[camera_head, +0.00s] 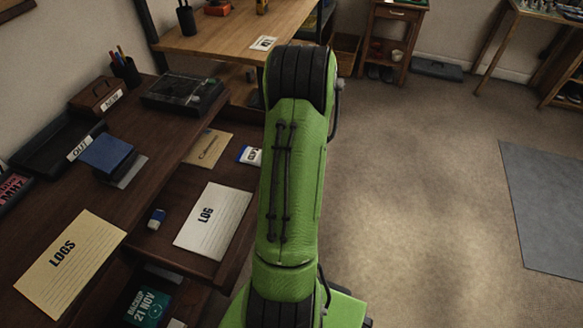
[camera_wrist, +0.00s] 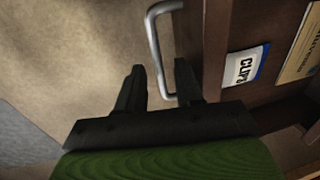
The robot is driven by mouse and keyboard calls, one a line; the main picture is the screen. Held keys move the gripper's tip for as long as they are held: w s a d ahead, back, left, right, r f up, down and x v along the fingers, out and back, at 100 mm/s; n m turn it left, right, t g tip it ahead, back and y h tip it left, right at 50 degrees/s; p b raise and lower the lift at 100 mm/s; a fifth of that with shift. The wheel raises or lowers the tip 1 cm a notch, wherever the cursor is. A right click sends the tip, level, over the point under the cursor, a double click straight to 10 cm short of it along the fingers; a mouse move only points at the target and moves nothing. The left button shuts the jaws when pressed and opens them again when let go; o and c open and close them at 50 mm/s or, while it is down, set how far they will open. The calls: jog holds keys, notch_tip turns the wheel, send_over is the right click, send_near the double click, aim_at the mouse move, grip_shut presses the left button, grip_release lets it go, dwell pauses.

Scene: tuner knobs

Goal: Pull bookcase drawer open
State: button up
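A dark wood drawer (camera_head: 184,180) stands pulled out from the dark wood desk at left in the head view. It holds a LOG sheet, a CLIPS packet, an envelope and a small eraser. In the wrist view its front (camera_wrist: 216,45) carries a silver bar handle (camera_wrist: 153,38). My gripper (camera_wrist: 160,72) is open, with one black finger on each side of the handle's bar in the picture. I cannot tell whether either finger touches it. The CLIPS packet (camera_wrist: 246,66) shows inside the drawer. My arm hides the gripper and handle in the head view.
The desk top (camera_head: 150,115) bears a LOGS envelope (camera_head: 70,262), trays, boxes and a pen cup. A lighter wood table (camera_head: 225,35) stands behind. A small drawered stand (camera_head: 392,40) is farther back. Carpet (camera_head: 420,190) right of my arm is clear, with a grey mat (camera_head: 550,205).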

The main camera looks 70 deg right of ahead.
notch_tip(320, 180, up, 16)
jog(key=s+p, duration=0.3)
jog(key=p, duration=0.2)
jog(key=shift+f, duration=0.25)
jog(key=shift+w+d, duration=0.1)
jog(key=w+a+r+n+p, duration=0.1)
jog(key=w+a+r+n, duration=0.3)
jog(key=a, duration=0.3)
jog(key=w+a+r+n+t+h+p, duration=0.1)
jog(key=w+a+r+n+p, duration=0.1)
jog(key=w+a+r, duration=0.35)
jog(key=w+a+r+n+p, duration=0.1)
jog(key=w+a+r+n, duration=0.15)
jog(key=a+r, duration=0.4)
jog(key=s+a+r+n+t+p, duration=0.1)
jog(key=s+a+n, duration=0.2)
jog(key=a, duration=0.5)
jog(key=s+a+r+n+t+p, duration=0.1)
jog(key=s+a+n, duration=0.3)
jog(key=a, duration=0.5)
jog(key=shift+s+a+r+n+y+p, duration=0.15)
jog(key=shift+a+r+n+y+p, duration=0.15)
jog(key=shift+r+n+y+p, duration=0.25)
